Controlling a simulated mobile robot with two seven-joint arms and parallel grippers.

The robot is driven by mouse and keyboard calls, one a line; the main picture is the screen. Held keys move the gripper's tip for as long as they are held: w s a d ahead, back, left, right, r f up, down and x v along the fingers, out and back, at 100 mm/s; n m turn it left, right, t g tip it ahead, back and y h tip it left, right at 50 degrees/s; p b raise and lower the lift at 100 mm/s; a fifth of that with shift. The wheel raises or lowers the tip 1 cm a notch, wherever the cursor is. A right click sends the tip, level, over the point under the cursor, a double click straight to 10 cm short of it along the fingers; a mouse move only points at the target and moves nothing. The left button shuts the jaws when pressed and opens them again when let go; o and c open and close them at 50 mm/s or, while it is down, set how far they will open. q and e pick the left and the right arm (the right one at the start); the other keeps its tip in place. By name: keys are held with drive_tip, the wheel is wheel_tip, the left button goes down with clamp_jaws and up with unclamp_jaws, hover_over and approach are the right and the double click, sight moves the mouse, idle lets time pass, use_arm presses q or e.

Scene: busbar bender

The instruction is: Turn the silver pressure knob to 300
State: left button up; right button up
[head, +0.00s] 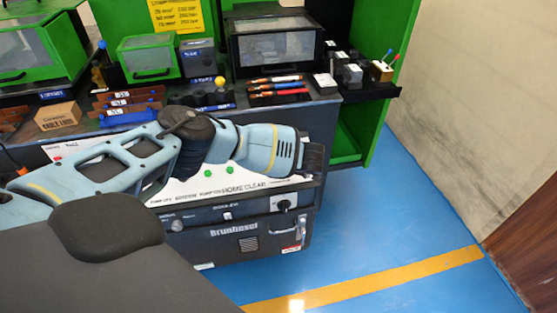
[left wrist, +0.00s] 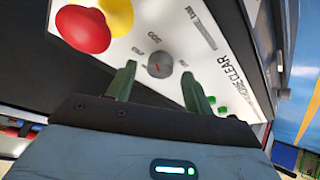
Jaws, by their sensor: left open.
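The silver pressure knob (left wrist: 160,64) shows in the left wrist view on a white panel (left wrist: 205,38). It is a round grey knob with a small red mark on its face. Small numbers are printed around it; they are too small to read surely, as is the setting. My left gripper (left wrist: 159,70) is open, with one green finger on either side of the knob in the picture. I cannot tell whether the fingers touch it. In the head view my left gripper (head: 313,158) is over the machine's panel, and the knob is hidden. My right gripper is not in view.
A red mushroom button (left wrist: 82,28) sits beside the knob, and green buttons (left wrist: 222,110) lie near the right finger. The blue floor (head: 390,210) at the right is clear.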

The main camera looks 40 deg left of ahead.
use_arm(q)
drive_tip(key=p+v, duration=0.1)
drive_tip(key=v, duration=0.5)
drive_tip(key=shift+r, duration=0.15)
drive_tip(key=shift+d, duration=0.1)
